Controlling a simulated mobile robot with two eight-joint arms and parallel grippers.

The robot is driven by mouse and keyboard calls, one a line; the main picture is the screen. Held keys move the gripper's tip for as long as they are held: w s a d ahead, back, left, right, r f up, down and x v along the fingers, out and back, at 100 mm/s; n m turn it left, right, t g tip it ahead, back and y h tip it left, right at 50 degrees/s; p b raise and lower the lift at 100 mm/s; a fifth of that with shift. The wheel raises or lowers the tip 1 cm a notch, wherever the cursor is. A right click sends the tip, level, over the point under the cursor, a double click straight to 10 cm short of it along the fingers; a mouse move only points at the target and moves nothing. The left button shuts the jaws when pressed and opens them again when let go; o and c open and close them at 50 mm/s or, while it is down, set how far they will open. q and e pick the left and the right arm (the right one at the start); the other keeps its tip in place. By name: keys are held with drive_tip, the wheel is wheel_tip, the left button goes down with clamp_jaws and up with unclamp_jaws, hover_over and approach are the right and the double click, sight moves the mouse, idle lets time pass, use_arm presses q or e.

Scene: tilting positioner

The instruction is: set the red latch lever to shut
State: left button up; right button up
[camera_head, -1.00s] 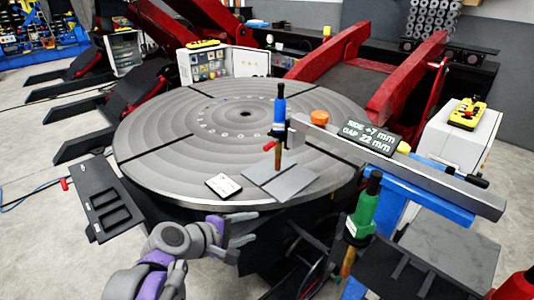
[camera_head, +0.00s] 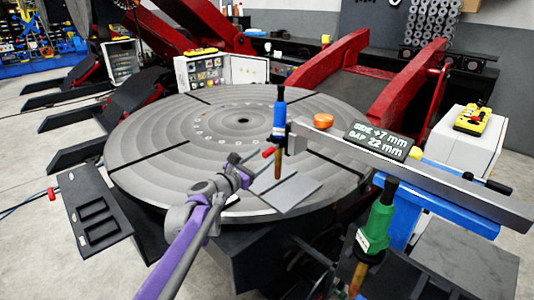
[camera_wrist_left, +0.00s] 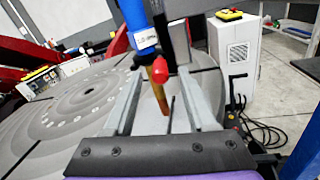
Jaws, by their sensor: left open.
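The red latch lever (camera_head: 268,152) is a small red-tipped lever beside the blue-handled torch (camera_head: 279,125), above the round turntable. It also shows in the left wrist view (camera_wrist_left: 158,69) as a red knob in front of the torch's copper-coloured lower part. My left gripper (camera_head: 251,159) reaches in over the turntable, just left of the lever. In the left wrist view my left gripper (camera_wrist_left: 161,80) is open, and the lever and torch appear between its two fingers. Whether a finger touches the lever cannot be told. My right gripper is not in view.
The grooved turntable (camera_head: 170,125) fills the middle, with a grey plate (camera_head: 290,190) near its front edge. A long grey beam (camera_head: 420,178) with a gap display (camera_head: 377,139) runs right from the torch. A green-handled tool (camera_head: 377,225) stands at front right.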

sight(264, 156)
use_arm(q)
drive_tip(key=shift+x, duration=1.6)
drive_tip(key=shift+c, duration=0.2)
clamp_jaws()
